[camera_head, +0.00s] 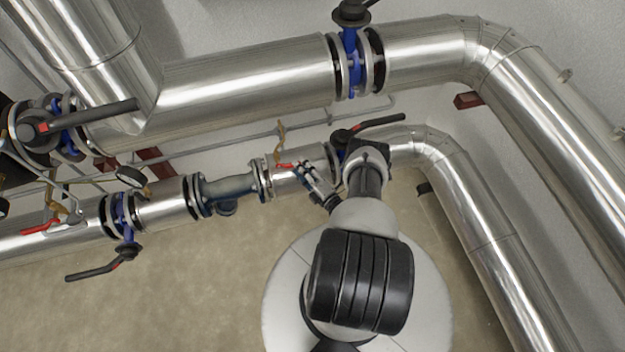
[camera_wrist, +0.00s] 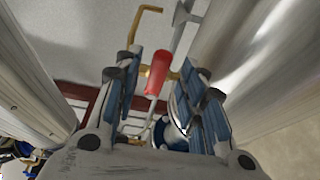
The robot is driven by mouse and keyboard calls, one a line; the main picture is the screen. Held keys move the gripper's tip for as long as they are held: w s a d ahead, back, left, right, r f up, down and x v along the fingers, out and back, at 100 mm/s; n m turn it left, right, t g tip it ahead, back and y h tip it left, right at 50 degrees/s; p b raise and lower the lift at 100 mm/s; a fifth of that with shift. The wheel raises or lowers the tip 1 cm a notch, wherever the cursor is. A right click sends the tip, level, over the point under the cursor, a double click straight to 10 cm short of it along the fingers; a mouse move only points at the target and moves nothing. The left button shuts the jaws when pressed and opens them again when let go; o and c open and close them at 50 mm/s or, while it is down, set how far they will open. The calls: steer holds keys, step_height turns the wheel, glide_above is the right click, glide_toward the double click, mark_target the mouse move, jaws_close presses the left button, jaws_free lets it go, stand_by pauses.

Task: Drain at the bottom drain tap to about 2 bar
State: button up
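A small tap with a red lever (camera_head: 284,166) and a brass pipe (camera_head: 279,140) sits on the lower silver pipe in the head view. My gripper (camera_head: 312,172) is just right of and below the lever. In the wrist view my gripper (camera_wrist: 160,82) is open. The red lever (camera_wrist: 158,72) shows between its two padded fingers, with the brass pipe (camera_wrist: 146,18) beyond. I cannot tell whether a finger touches the lever. A pressure gauge (camera_head: 133,175) is at the left; its reading is too small to tell.
Another red-lever tap (camera_head: 42,228) is at the left. A blue valve with a black handle (camera_head: 375,122) is close to my wrist. The upper silver pipe (camera_head: 240,88) runs above, and bent pipes (camera_head: 490,230) close off the right. The floor (camera_head: 190,290) at lower left is clear.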

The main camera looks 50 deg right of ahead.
steer(key=s+a, duration=0.1)
steer(key=s, duration=0.8)
steer(key=shift+a, duration=0.2)
